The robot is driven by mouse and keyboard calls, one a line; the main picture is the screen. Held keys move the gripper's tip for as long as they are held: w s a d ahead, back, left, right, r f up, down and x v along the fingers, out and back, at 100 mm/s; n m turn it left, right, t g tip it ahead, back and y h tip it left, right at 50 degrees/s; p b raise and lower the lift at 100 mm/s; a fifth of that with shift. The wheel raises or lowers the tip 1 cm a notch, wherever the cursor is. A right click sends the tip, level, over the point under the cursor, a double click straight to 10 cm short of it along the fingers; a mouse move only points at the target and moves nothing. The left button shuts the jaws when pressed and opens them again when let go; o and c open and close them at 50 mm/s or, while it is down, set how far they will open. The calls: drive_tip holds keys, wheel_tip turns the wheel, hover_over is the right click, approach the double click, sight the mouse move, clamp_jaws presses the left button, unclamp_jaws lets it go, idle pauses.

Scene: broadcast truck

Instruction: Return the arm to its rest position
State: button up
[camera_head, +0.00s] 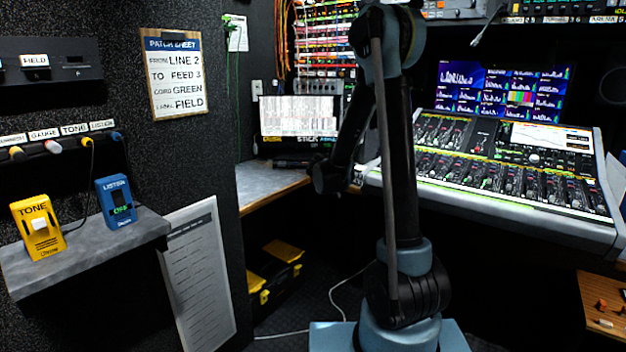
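My arm (402,180) stands upright in the middle of the view on its blue-grey base. It rises to a bent elbow (388,45) near the top, and the forearm folds back down to a dark wrist (328,178) in front of the desk. A dark narrow shape (292,163) juts left from near the wrist, against the desk and below the laptop. It may be my gripper, but it is too dark to make out fingers or to tell whether it holds anything.
A mixing console (500,170) stands close on the right, with a monitor (500,90) behind it. A laptop (298,122) sits on the desk (262,184). At left, a shelf (95,262) bears a yellow TONE box (38,228) and a blue LISTEN box (116,202). A patch sheet (174,75) hangs above.

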drive_tip(key=s+d+r+n+g+y, duration=0.15)
drive_tip(key=s+d, duration=0.25)
drive_tip(key=s, duration=0.7)
drive_tip(key=s+d+n+g+y, duration=0.1)
drive_tip(key=s+d+g, duration=0.25)
drive_tip(key=s, duration=0.65)
drive_tip(key=s+a+f+n+g+y, duration=0.1)
drive_tip(key=s+a+f+n+y, duration=0.1)
drive_tip(key=s, duration=0.9)
drive_tip(key=s+a+f+n+g+y, duration=0.1)
drive_tip(key=s+a+f+n+y, duration=0.1)
drive_tip(key=s, duration=1)
wheel_tip(320, 180, down, 2)
drive_tip(key=shift+s+a+f+g+y, duration=0.25)
drive_tip(key=shift+g+y, duration=0.15)
drive_tip(key=shift+y, duration=0.35)
drive_tip(key=shift+w+n, duration=0.1)
drive_tip(key=shift+n, duration=0.15)
drive_tip(key=shift+w+f, duration=0.2)
drive_tip(key=shift+w, duration=0.25)
